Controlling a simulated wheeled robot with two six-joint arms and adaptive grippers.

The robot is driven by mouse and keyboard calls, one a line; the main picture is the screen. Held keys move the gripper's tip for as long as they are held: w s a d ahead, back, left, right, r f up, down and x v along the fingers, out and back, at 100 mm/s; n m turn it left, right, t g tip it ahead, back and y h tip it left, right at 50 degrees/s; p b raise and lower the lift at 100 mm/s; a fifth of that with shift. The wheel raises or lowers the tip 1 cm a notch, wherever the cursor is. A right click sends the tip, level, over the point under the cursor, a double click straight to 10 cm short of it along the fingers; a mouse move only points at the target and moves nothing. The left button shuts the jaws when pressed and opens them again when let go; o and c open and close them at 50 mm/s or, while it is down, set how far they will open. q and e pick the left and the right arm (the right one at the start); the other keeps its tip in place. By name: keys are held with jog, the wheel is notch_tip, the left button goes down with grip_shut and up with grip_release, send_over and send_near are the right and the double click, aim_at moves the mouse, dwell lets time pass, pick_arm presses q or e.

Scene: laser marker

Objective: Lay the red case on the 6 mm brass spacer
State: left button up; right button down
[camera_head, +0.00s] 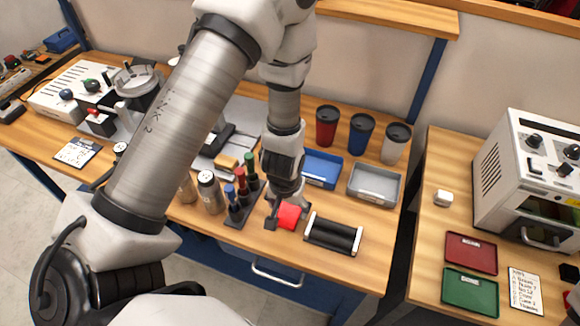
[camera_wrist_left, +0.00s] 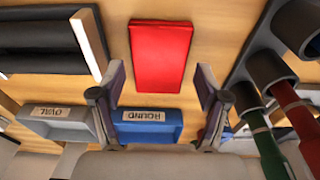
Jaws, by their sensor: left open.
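The red case (camera_head: 290,216) lies flat on the wooden table, just left of a black roller rack. In the left wrist view the red case (camera_wrist_left: 160,55) is a red rectangular block, tapering towards the fingers. My left gripper (camera_head: 287,208) hangs over it, fingers pointing down. In the wrist view the left gripper (camera_wrist_left: 161,82) is open, one finger on each side of the case's near end, with gaps between. Small tan blocks (camera_head: 228,162) lie near the grey machine; I cannot tell whether one is the brass spacer. My right gripper is not in view.
The black roller rack (camera_head: 333,235) stands close right of the case; a marker holder (camera_head: 240,203) stands close left. Blue (camera_head: 320,168) and grey (camera_head: 373,184) trays and several tumblers (camera_head: 361,136) stand behind. A second table (camera_head: 425,215) is at right.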

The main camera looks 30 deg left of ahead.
pick_arm(q)
jog(key=shift+w+f, duration=0.25)
jog(key=shift+f, duration=0.2)
jog(key=shift+w+f, duration=0.2)
jog(key=shift+f, duration=0.25)
jog(key=shift+s+r, duration=0.2)
jog(key=shift+s, duration=0.1)
jog(key=shift+c, duration=1.1)
jog(key=c, duration=0.8)
jog(key=shift+w+r, duration=0.1)
